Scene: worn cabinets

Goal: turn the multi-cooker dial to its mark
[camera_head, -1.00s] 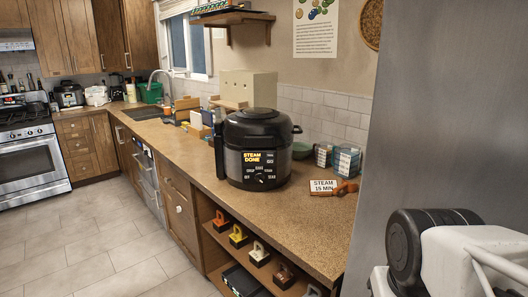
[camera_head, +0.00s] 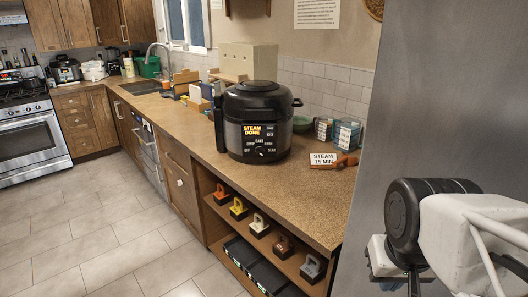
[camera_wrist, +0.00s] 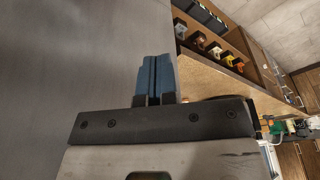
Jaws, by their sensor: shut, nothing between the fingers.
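The multi-cooker (camera_head: 256,100) is a black, round-bodied appliance standing upright on the counter in the head view. Its front panel shows the lit words STEAM DONE (camera_head: 252,131). The small dial (camera_head: 261,150) sits low on the panel among white labels; its pointer is too small to read. A white card reading STEAM 15 MIN (camera_head: 322,160) stands on the counter to the right of the cooker. My gripper (camera_wrist: 154,62) shows in the wrist view with its blue fingers shut together and empty. It is apart from the cooker, beside a grey upright surface.
The grey panel (camera_head: 420,90) stands to the right of the counter (camera_head: 290,200). Open shelves (camera_head: 224,220) below hold several small blocks. The floor in front is clear.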

